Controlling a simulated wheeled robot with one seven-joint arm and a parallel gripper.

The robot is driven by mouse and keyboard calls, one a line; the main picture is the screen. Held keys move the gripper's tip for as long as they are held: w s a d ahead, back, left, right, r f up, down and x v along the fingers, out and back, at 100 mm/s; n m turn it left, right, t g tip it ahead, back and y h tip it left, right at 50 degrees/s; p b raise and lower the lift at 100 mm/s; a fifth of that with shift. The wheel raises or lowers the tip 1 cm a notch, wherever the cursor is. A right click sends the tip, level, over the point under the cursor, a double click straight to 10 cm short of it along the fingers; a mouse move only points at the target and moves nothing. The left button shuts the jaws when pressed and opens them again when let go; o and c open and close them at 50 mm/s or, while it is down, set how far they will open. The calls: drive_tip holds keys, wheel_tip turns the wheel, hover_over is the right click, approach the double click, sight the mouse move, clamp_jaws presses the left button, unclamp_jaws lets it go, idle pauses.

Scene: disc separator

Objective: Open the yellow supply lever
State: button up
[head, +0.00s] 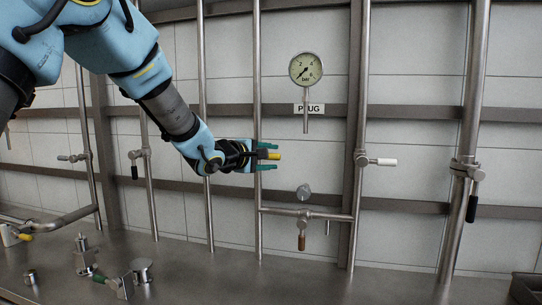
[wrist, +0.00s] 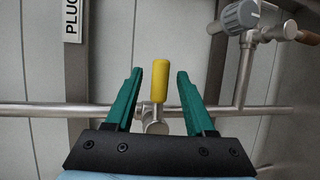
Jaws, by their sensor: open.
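The yellow supply lever (head: 275,156) sticks out to the right from a vertical pipe in the head view. In the wrist view the yellow lever (wrist: 160,80) stands upright in the picture, on a metal valve body (wrist: 154,121) on the pipe. My gripper (head: 268,156) has its two teal fingers apart, one above and one below the lever. In the wrist view the gripper (wrist: 158,72) shows a clear gap on each side of the lever. Whether the lever lies at fingertip depth is hard to tell. Part of the valve is hidden behind my gripper.
A pressure gauge (head: 306,69) hangs above a PLUG sign (head: 309,108). A white-handled valve (head: 381,162) is to the right, and a brown-handled valve (head: 301,240) is below right. Vertical pipes stand on both sides. A metal counter (head: 210,275) carries small fittings.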

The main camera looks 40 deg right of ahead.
drive_tip(key=shift+d, duration=0.3)
clamp_jaws()
idle(0.3)
drive_tip(key=shift+f, duration=0.1)
idle(0.9)
